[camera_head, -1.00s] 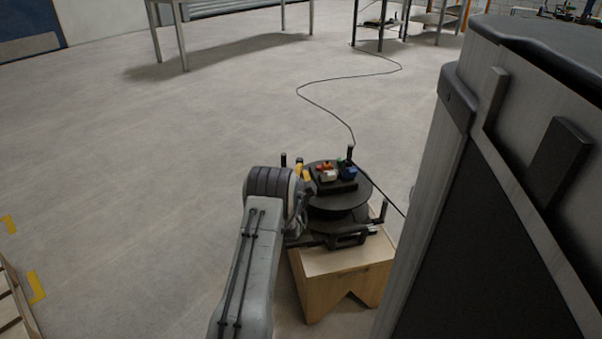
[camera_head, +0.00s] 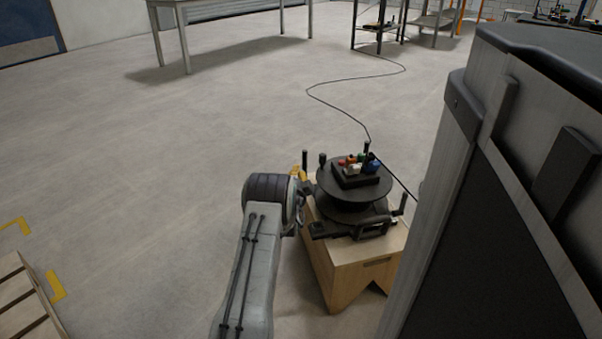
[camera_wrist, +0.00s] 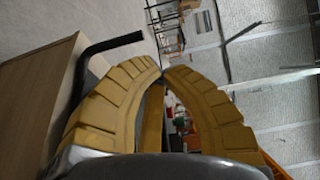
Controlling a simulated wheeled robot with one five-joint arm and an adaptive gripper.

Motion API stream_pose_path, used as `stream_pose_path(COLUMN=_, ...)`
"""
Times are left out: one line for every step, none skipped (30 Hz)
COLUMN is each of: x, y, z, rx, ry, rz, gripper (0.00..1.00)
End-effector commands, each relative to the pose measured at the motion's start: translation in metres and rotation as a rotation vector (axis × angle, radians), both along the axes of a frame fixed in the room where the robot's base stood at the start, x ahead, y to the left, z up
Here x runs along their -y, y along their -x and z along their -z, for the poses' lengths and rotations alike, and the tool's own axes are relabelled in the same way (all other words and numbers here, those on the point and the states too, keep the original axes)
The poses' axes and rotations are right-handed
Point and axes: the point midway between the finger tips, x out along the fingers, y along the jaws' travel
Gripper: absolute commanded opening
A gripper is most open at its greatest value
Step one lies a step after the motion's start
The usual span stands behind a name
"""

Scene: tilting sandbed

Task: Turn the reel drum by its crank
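The black reel drum (camera_head: 325,188) lies flat on a wooden box stand (camera_head: 345,275) in the head view, right of my arm. Black upright posts rise around it; a short upright handle (camera_head: 402,203) stands at its right. I cannot tell for certain which of these is the crank. My gripper (camera_head: 297,173) is mostly hidden behind my arm, left of the drum. In the wrist view its yellow fingers (camera_wrist: 163,70) meet at the tips, with nothing seen between them. A bent black rod (camera_wrist: 110,45) shows left of the fingers, apart from the tips, beside the wooden box (camera_wrist: 38,100).
Several coloured parts sit in a black tray (camera_head: 357,180) on top of the drum. A cable (camera_head: 330,103) runs across the floor behind. A large grey cabinet (camera_head: 490,190) blocks the right side. A pallet (camera_head: 25,305) lies at lower left.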

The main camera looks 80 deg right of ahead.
Motion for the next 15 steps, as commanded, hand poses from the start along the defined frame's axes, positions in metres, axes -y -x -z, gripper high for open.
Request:
stream_pose_path(x=0.000, y=0.001, z=-0.006, rx=0.000, ry=0.001, rz=0.001, gripper=0.00)
stream_pose_path(x=0.001, y=0.002, z=-0.009, rx=0.000, ry=0.001, rz=0.003, gripper=0.00)
stream_pose_path(x=0.001, y=0.004, z=-0.014, rx=0.000, ry=0.001, rz=0.006, gripper=0.00)
stream_pose_path(x=0.001, y=0.006, z=-0.019, rx=0.000, ry=0.000, rz=0.008, gripper=0.00)
stream_pose_path(x=0.001, y=0.008, z=-0.025, rx=0.000, ry=-0.001, rz=0.012, gripper=0.00)
stream_pose_path(x=0.001, y=0.012, z=-0.032, rx=0.000, ry=-0.004, rz=0.018, gripper=0.00)
stream_pose_path(x=0.000, y=0.016, z=-0.037, rx=0.000, ry=-0.007, rz=0.022, gripper=0.00)
stream_pose_path(x=0.000, y=0.019, z=-0.043, rx=-0.001, ry=-0.011, rz=0.027, gripper=0.00)
stream_pose_path(x=-0.001, y=0.024, z=-0.049, rx=-0.001, ry=-0.016, rz=0.033, gripper=0.00)
stream_pose_path(x=-0.001, y=0.027, z=-0.054, rx=0.000, ry=-0.022, rz=0.038, gripper=0.00)
stream_pose_path(x=-0.003, y=0.031, z=-0.056, rx=-0.001, ry=-0.031, rz=0.043, gripper=0.00)
stream_pose_path(x=-0.005, y=0.036, z=-0.060, rx=-0.001, ry=-0.041, rz=0.050, gripper=0.00)
stream_pose_path(x=-0.006, y=0.039, z=-0.062, rx=0.000, ry=-0.050, rz=0.055, gripper=0.00)
stream_pose_path(x=-0.008, y=0.042, z=-0.063, rx=-0.001, ry=-0.059, rz=0.060, gripper=0.00)
stream_pose_path(x=-0.010, y=0.046, z=-0.066, rx=-0.002, ry=-0.071, rz=0.066, gripper=0.00)
